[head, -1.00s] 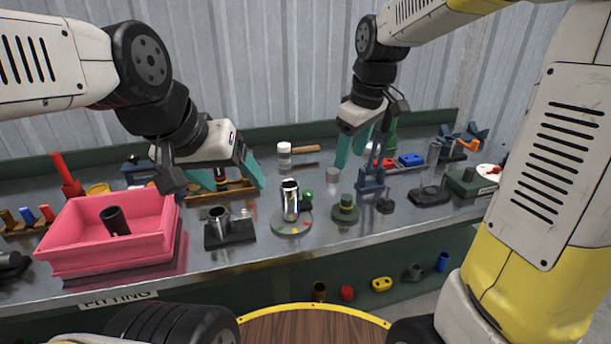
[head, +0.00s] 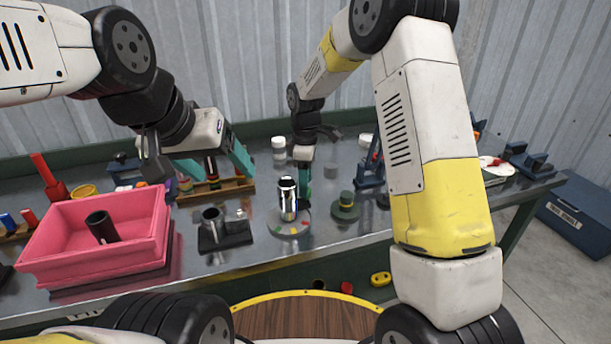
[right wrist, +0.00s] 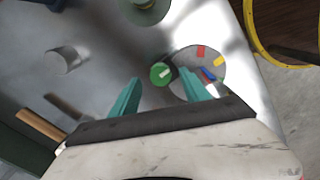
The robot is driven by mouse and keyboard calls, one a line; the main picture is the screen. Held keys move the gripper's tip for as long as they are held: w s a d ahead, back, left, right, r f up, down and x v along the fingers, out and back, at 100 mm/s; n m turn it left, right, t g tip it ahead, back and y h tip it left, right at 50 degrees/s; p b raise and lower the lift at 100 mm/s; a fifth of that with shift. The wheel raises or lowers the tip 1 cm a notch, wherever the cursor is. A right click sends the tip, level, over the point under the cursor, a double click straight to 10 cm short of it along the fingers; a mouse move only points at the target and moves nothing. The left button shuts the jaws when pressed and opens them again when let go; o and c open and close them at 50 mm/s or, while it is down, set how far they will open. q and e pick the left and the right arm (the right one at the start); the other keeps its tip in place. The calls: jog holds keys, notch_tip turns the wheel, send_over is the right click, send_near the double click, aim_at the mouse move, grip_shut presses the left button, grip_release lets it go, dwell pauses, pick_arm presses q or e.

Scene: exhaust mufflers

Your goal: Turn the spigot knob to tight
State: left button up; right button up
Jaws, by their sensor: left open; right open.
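The green spigot knob (right wrist: 160,74) has a pale stripe and shows in the right wrist view between my right gripper's two teal fingers, with space on both sides. The shiny silver cylinder (head: 288,196) stands upright on a round grey disc (head: 289,230) with coloured marks. In the head view my right gripper (head: 304,188) points down just right of the cylinder; the knob is hidden there. My left gripper (head: 224,174) is open and empty above the bench, left of the cylinder.
A pink bin (head: 95,255) with a dark tube inside stands at the left. A black fitting block (head: 224,236) is left of the disc, and a green round part (head: 345,207) is to its right. A wooden rack (head: 215,189) lies behind. My right arm hides the bench's right part.

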jog(key=shift+f, duration=1.05)
jog(key=shift+c, duration=0.4)
grip_shut()
